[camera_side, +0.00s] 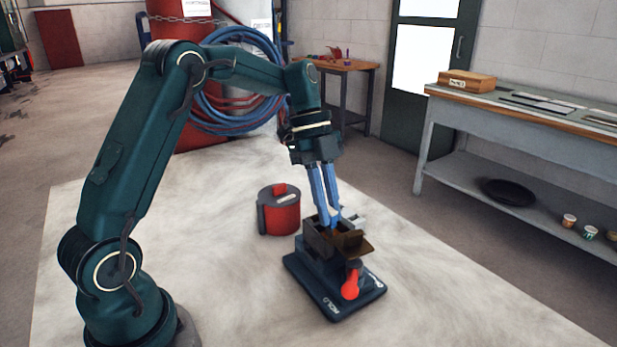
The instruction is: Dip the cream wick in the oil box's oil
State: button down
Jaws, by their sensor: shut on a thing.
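The oil box (315,243) is a dark open-topped box on a dark blue base with white lettering. A brown flap (356,246) stands out at its right side, and a red rounded part (350,285) is on its front. My gripper (331,221) points down with its two blue fingers at the box's opening. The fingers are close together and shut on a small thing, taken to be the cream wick. The wick is mostly hidden by the fingertips and box walls. I cannot tell whether it touches the oil, whose surface is not visible.
A pale mat (200,270) lies below, clear at the front. A grey workbench (530,125) stands at the right, and a small wooden table (345,66) is behind.

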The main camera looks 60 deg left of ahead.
jog(key=shift+f, duration=0.8)
dwell(2.3)
jog(key=shift+r, duration=0.15)
dwell(0.5)
jog(key=shift+r, duration=1.45)
jog(key=shift+r, duration=0.15)
jog(key=shift+r, duration=2.1)
